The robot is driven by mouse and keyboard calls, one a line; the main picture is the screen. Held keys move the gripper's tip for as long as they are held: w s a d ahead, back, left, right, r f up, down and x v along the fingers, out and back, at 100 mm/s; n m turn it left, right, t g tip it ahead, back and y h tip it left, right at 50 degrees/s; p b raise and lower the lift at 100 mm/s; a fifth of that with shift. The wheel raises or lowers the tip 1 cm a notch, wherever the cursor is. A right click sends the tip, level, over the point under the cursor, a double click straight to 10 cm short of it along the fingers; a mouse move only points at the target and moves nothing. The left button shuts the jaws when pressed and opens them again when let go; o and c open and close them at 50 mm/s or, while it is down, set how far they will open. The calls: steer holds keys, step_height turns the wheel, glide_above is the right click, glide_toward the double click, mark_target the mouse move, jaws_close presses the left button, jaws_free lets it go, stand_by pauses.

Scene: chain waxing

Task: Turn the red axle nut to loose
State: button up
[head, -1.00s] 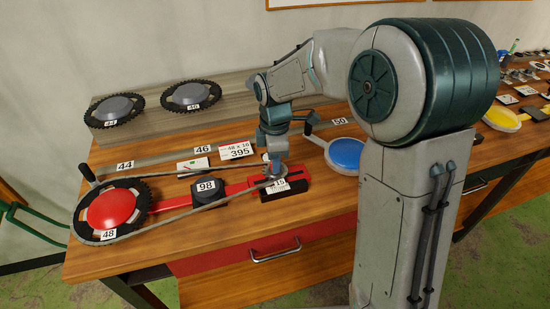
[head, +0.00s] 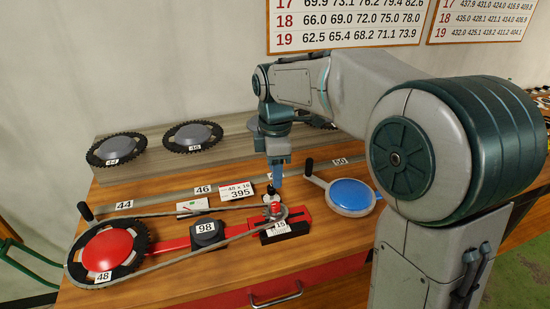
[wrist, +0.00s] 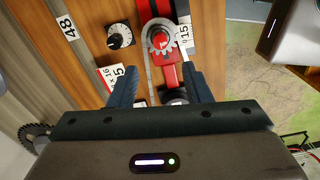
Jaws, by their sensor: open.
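The red axle nut (wrist: 160,39) sits at the centre of a small grey sprocket on the red slide in the wrist view. In the head view the nut (head: 274,210) shows small at the right end of the chain loop. My gripper (wrist: 160,78) is open, with its two dark fingers apart and nothing held between them. The nut appears beyond the fingertips in the wrist view. In the head view my gripper (head: 275,182) points down above the nut, apart from it. The chain (wrist: 148,70) runs around the sprocket.
A black knob on a white dial (wrist: 119,37) is close beside the sprocket. A red chainring (head: 107,250) marked 48 holds the chain's left end. A black block (head: 207,232) marked 98 sits between. A blue disc (head: 351,194) with a crank lies to the right.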

steer(key=shift+r, duration=1.7)
steer(key=s+d+f+m+t, duration=0.1)
steer(key=s+d+f+m, duration=0.2)
steer(key=s+d+m, duration=0.4)
steer(key=s+d+f+m+t, duration=0.2)
steer(key=s+d+f+m, duration=0.2)
steer(key=s+m, duration=0.8)
steer(key=d, duration=0.2)
steer(key=shift+s+d, duration=0.25)
steer(key=shift+d, duration=0.1)
